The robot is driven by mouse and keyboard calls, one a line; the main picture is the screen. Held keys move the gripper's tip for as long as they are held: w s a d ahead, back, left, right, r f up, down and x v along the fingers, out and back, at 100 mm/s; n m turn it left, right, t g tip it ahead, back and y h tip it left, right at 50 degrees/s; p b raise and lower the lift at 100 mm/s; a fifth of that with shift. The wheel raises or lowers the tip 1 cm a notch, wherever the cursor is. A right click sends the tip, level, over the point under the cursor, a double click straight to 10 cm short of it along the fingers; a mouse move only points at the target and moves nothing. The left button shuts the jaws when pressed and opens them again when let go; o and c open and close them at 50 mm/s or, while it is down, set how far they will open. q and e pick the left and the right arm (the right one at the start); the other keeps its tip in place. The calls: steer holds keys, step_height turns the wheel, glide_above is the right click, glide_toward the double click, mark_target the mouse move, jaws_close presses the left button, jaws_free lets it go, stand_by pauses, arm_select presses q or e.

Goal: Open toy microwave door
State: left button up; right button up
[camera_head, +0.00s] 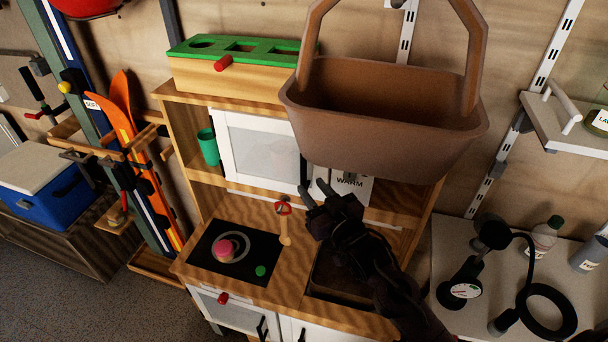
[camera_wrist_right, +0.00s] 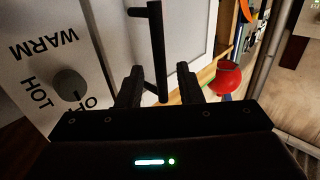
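The toy microwave door (camera_head: 258,146) is white with a grey window and looks shut in the toy kitchen. It also shows in the right wrist view (camera_wrist_right: 190,35), with a black bar handle (camera_wrist_right: 157,50). My right gripper (camera_head: 312,190) is in front of the door's right edge, beside the WARM control panel (camera_head: 351,186). In the right wrist view, my right gripper (camera_wrist_right: 159,88) is open, and the handle's end lies between its two fingers. I cannot tell whether either finger touches the handle. My left gripper is out of view.
A large brown basket (camera_head: 385,105) overhangs the microwave's top right. A green-topped wooden box (camera_head: 240,70) stands on top. Below are a black hob (camera_head: 233,249) with a pink toy and a red-and-wood utensil (camera_head: 284,225). A gauge (camera_head: 465,290) sits on the right table.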

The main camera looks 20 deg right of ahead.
mark_target(305, 180)
steer(key=w, duration=0.2)
steer(key=w+a+p, duration=0.1)
steer(key=w, duration=0.2)
steer(key=shift+f, duration=0.1)
jaws_close()
